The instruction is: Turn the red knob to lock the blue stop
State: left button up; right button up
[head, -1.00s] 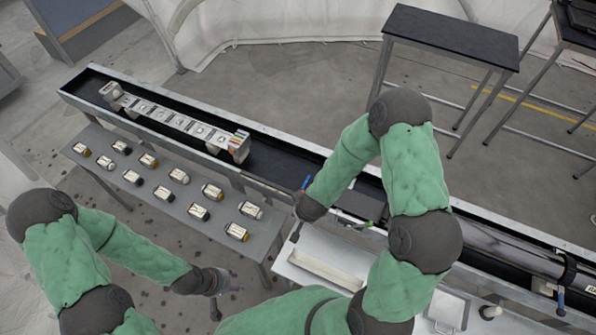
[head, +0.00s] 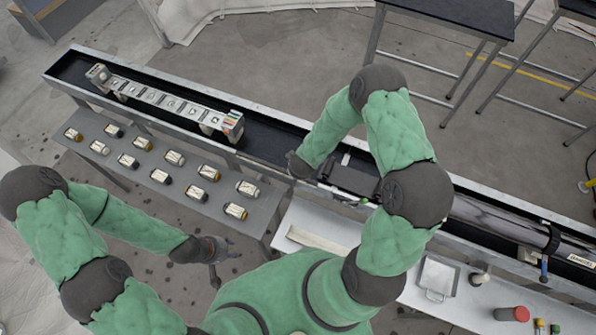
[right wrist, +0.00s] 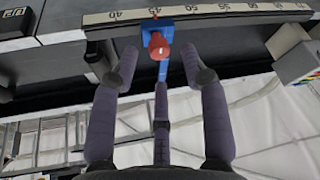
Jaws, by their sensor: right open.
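The red knob (right wrist: 158,46) shows at the top middle of the right wrist view. It sits on the blue stop (right wrist: 157,24), which is on a rail with a numbered scale (right wrist: 200,13). My right gripper (right wrist: 160,56) is open, with fingers on either side of the knob and one finger below it; I cannot tell whether any touches. In the head view the right hand, the knob and the stop are hidden behind my right wrist and arm. My left gripper (head: 223,264) is open and empty, low beside the grey table.
A long black trough (head: 265,155) crosses the head view and holds a white rack (head: 165,101).

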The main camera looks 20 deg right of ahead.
jog(key=shift+x, duration=1.35)
grip_shut()
jog(key=shift+r+m, duration=0.1)
jog(key=shift+m, duration=0.2)
jog(key=m+p, duration=0.1)
jog(key=m+h+p, duration=0.1)
jog(key=m, duration=0.1)
jog(key=shift+w+a+m+h, duration=0.1)
jog(key=shift+a+m+h, duration=0.05)
jog(key=shift+m+h, duration=0.15)
jog(key=shift+w+m+g+h+p, duration=0.1)
jog(key=shift+m+g+h+p, duration=0.35)
jog(key=shift+m, duration=0.7)
jog(key=shift+w+m+g+h+p, duration=0.15)
jog(key=shift+m+g+p, duration=0.45)
jog(key=shift+m, duration=0.55)
